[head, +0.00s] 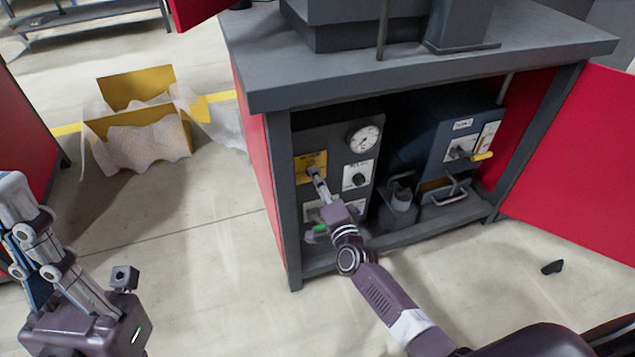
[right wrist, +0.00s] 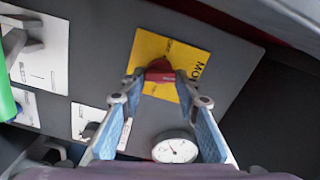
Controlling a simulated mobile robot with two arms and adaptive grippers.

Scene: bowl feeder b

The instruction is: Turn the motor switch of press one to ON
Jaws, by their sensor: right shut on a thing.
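The motor switch is a red knob (right wrist: 160,76) on a yellow plate (right wrist: 146,46) with dark lettering in the right wrist view. In the head view the yellow plate (head: 303,163) is at the upper left of a grey control panel inside the press cabinet. My right gripper (right wrist: 162,80) is shut on the red knob, one finger on each side; it also shows in the head view (head: 314,172), where it covers the knob. My left gripper is at the lower left of the head view, away from the cabinet; its fingertips are not clear.
A round gauge (head: 364,140) and a white plate with a black knob (head: 358,175) sit beside the yellow plate. A blue-grey unit (head: 445,140) stands to the right. The open red door (head: 580,160) bounds the right side. A yellow crate (head: 135,125) stands on the floor.

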